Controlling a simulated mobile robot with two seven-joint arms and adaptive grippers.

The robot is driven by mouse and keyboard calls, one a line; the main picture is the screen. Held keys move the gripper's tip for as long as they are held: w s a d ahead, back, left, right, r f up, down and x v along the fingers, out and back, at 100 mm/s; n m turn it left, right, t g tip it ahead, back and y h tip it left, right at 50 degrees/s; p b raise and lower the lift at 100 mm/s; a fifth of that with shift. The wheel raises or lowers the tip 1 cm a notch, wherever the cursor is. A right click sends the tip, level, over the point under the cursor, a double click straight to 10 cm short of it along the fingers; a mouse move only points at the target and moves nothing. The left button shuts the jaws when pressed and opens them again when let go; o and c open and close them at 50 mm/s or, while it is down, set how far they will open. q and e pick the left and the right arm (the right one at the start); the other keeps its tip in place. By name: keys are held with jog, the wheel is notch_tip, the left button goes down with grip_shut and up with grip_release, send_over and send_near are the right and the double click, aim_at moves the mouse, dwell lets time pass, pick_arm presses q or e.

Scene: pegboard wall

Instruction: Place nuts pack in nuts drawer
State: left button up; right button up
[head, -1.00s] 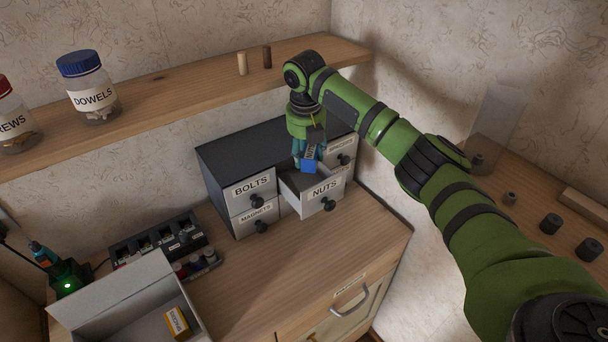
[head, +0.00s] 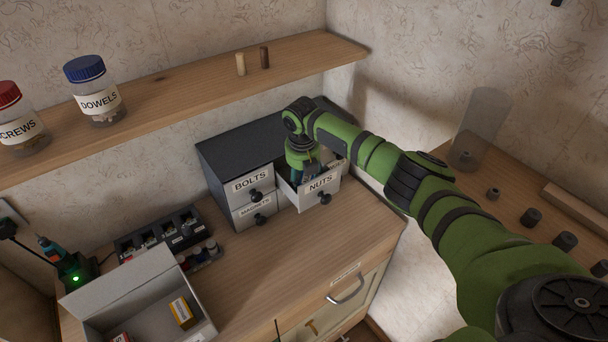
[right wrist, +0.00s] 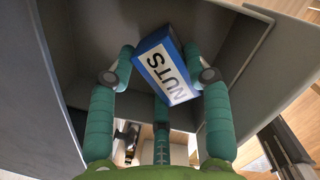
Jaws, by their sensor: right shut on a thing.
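The nuts pack (right wrist: 166,72) is a blue box with a white NUTS label. In the right wrist view it sits between the fingers of my right gripper (right wrist: 162,76), which are shut on it, with grey drawer walls around. In the head view the nuts drawer (head: 320,187) is pulled open from the cabinet, its front labelled NUTS with a dark knob. My right gripper (head: 302,177) reaches down into this drawer from above, and the pack is mostly hidden there. I cannot tell whether the pack touches the drawer floor. My left gripper is not in view.
The bolts drawer (head: 252,183) and magnets drawer (head: 254,214) beside it are shut. The shelf (head: 190,88) above holds jars and two small pegs. An open grey box (head: 150,270) with small packs stands at front left. The worktop before the cabinet is clear.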

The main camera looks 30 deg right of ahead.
aim_at(304, 176)
jog(key=o, duration=0.9)
jog(key=shift+f, duration=0.15)
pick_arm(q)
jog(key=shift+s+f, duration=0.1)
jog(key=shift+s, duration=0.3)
pick_arm(e)
jog(key=shift+o, duration=0.3)
jog(key=shift+r, duration=0.35)
notch_tip(304, 176, up, 3)
jog(key=p, duration=0.4)
jog(key=shift+s+a+r, duration=0.1)
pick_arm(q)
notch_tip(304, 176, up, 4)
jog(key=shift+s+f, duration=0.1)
pick_arm(e)
notch_tip(304, 176, up, 8)
jog(key=s, duration=0.1)
jog(key=shift+a+r, duration=0.15)
jog(key=shift+a, duration=0.3)
jog(key=shift+s, duration=0.1)
